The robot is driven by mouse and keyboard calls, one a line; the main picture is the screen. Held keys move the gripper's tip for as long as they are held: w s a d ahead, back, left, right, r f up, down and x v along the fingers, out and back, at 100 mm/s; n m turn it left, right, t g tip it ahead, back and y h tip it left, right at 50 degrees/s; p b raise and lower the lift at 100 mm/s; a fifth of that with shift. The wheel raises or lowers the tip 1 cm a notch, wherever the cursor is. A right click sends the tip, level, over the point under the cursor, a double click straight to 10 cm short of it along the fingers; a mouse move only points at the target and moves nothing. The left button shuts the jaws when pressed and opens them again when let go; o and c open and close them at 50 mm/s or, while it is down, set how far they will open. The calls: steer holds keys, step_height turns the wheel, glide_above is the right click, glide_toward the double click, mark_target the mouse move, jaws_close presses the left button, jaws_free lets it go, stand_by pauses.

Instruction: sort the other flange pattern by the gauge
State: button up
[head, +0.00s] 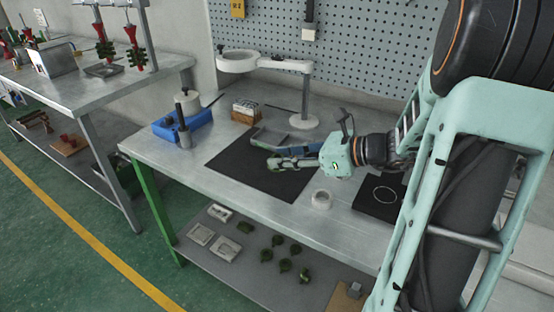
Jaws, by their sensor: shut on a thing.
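My gripper (272,163) is over the black mat (228,158) on the steel bench, pointing left. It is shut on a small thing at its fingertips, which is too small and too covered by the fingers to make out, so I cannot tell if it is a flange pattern. A grey, shallow tray-like piece (268,137) lies on the mat just behind the gripper. I cannot make out which thing is the gauge.
A ring-headed lamp or magnifier (303,122) stands behind the mat. The lower shelf (232,275) holds several green pieces. Bare bench lies front left.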

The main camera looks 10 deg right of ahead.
steer(key=s+d+r+p, duration=0.1)
steer(key=s+r, duration=0.3)
steer(key=s, duration=0.5)
steer(key=shift+s+d+r+p, duration=0.15)
steer(key=shift+d+r+p, duration=0.2)
steer(key=shift+d, duration=0.35)
